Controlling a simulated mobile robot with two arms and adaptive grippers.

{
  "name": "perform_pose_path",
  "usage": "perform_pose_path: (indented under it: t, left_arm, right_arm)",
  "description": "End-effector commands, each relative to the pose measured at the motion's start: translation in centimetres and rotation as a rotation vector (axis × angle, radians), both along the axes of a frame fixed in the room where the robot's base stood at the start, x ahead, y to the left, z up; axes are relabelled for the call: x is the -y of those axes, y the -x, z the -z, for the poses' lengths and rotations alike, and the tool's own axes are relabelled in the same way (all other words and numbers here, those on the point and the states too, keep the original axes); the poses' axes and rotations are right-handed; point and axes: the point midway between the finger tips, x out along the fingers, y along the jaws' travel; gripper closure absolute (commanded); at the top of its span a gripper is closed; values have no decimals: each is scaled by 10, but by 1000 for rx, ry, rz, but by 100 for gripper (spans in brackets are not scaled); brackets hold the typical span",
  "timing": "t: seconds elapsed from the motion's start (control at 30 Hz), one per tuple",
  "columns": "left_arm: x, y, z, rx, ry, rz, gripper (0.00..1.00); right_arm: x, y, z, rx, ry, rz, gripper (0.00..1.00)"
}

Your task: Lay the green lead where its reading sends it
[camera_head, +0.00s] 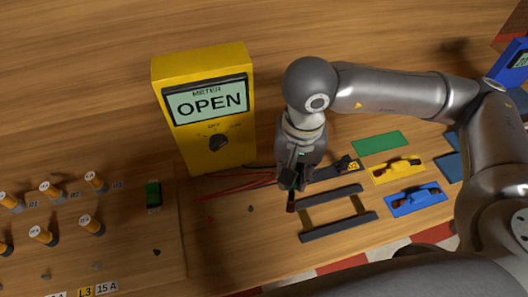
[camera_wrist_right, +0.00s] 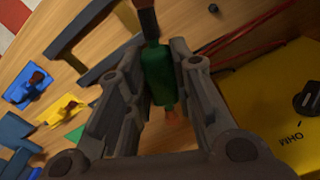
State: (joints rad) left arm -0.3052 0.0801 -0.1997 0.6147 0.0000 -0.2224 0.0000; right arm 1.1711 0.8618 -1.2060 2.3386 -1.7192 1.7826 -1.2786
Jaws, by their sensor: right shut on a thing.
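My right gripper (camera_head: 292,182) is shut on the green lead, in front of the meter and just behind a pair of dark bars. In the right wrist view the green lead (camera_wrist_right: 157,72) is a green cylinder between the fingers (camera_wrist_right: 160,85), with a dark upper end and an orange-brown tip. In the head view the gripper hides most of it. The yellow meter (camera_head: 240,140) stands upright at the back, and its display (camera_head: 208,102) reads OPEN. A flat green pad (camera_head: 380,142) lies bare to the right. My left gripper is not in view.
Yellow (camera_head: 386,175) and blue (camera_head: 402,206) pieces lie right of the dark bars (camera_head: 335,230). Red wires (camera_head: 230,182) run beside the meter. At left, a board holds several capped posts (camera_head: 95,180) and a small green-and-black part (camera_head: 153,195).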

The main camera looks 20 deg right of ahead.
Motion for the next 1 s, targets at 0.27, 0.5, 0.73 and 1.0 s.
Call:
perform_pose_path:
  t: [0.27,0.5,0.73,1.0]
  left_arm:
    - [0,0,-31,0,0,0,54]
    - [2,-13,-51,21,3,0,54]
    - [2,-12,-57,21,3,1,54]
    - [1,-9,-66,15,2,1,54]
  right_arm:
    - [13,-60,23,-4,4,5,100]
    - [21,-99,61,-5,3,3,100]
    - [24,-116,84,-1,2,0,100]
    - [25,-122,110,-4,2,1,100]
